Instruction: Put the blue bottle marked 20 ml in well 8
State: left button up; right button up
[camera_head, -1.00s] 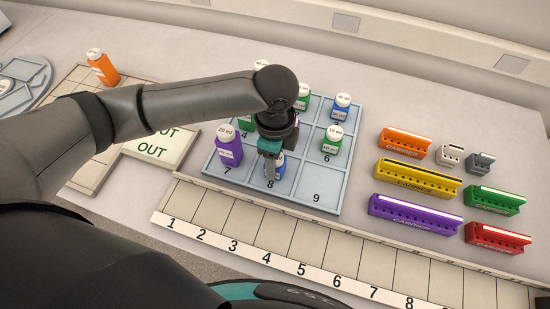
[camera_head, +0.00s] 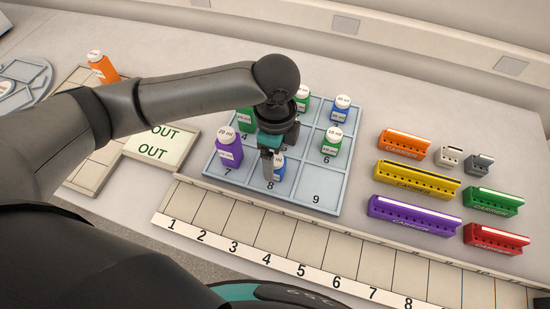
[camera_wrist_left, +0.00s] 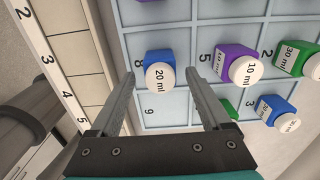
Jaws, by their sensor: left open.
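The blue bottle marked 20 ml (camera_head: 280,168) stands upright in well 8 of the pale blue numbered rack (camera_head: 318,192), partly hidden by my left gripper in the head view. In the left wrist view the blue bottle (camera_wrist_left: 158,63) shows its white 20 ml cap beside the printed 8. My left gripper (camera_head: 268,172) is open and empty just above it. In the left wrist view my left gripper's fingers (camera_wrist_left: 160,78) are spread on either side of the bottle, with no clear contact. My right gripper is not in view.
A purple 20 ml bottle (camera_head: 229,152) stands in well 7, and a green 10 ml bottle (camera_head: 331,146) in well 6. Well 9 (camera_head: 316,197) is empty. Several coloured carriers (camera_head: 415,181) lie to the right. An orange bottle (camera_head: 102,68) stands at the far left.

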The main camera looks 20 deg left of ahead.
aim_at(275, 159)
pick_arm(q)
notch_tip(275, 159, up, 10)
jog(key=p, duration=0.1)
